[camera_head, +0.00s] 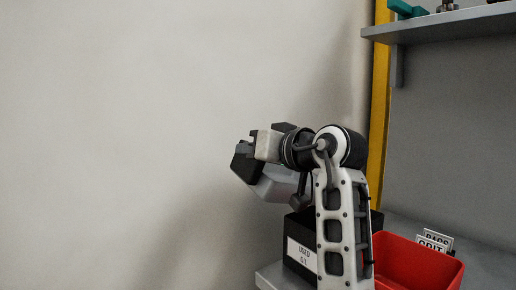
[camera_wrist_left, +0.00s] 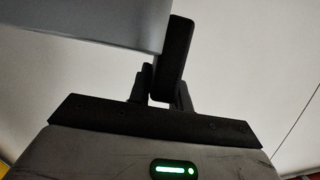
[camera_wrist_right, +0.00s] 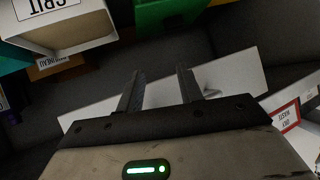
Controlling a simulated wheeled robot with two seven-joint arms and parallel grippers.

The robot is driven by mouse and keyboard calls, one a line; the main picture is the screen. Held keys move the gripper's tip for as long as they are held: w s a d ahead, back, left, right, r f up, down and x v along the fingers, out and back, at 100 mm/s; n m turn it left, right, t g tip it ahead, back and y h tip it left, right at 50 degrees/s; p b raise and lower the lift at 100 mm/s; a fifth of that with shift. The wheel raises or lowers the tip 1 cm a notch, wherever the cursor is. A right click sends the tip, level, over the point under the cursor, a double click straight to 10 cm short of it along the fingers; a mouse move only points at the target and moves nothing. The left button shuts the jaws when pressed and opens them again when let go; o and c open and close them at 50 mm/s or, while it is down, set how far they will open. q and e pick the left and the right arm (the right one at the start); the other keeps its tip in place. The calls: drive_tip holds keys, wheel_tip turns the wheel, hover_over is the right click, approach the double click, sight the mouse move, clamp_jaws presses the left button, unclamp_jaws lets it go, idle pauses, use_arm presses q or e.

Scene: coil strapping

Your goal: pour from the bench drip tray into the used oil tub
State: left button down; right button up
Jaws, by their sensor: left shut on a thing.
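The bench drip tray (camera_head: 277,184) is a grey, shallow piece held tilted in my left gripper (camera_head: 245,163), up beside the wall. The used oil tub (camera_head: 301,226) is black with a white label reading "USED OIL". It stands below and slightly right of the tray, partly hidden by my left arm. No liquid shows. My right gripper (camera_wrist_right: 159,88) is open and empty in the right wrist view.
A red bin (camera_head: 420,264) stands right of the tub, near labels reading "RAGS" and "GRIT". A shelf (camera_head: 440,24) and yellow post (camera_head: 380,110) are at upper right. The right wrist view shows a box marked "GRIT" (camera_wrist_right: 65,28) and a green bin (camera_wrist_right: 170,14).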

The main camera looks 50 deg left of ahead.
sight(247, 171)
use_arm(q)
drive_tip(key=shift+n+h, duration=0.6)
drive_tip(key=shift+h, duration=0.1)
drive_tip(key=f, duration=0.1)
drive_tip(key=f+b, duration=0.1)
drive_tip(key=s+f+b, duration=0.1)
drive_tip(key=f, duration=0.1)
drive_tip(key=shift+a, duration=0.4)
drive_tip(key=shift+n+t+h, duration=0.6)
drive_tip(key=shift+n+h, duration=0.1)
drive_tip(key=f, duration=0.1)
drive_tip(key=f+b, duration=0.1)
drive_tip(key=f, duration=0.1)
drive_tip(key=s+a+f+b, duration=0.1)
drive_tip(key=shift+f, duration=0.25)
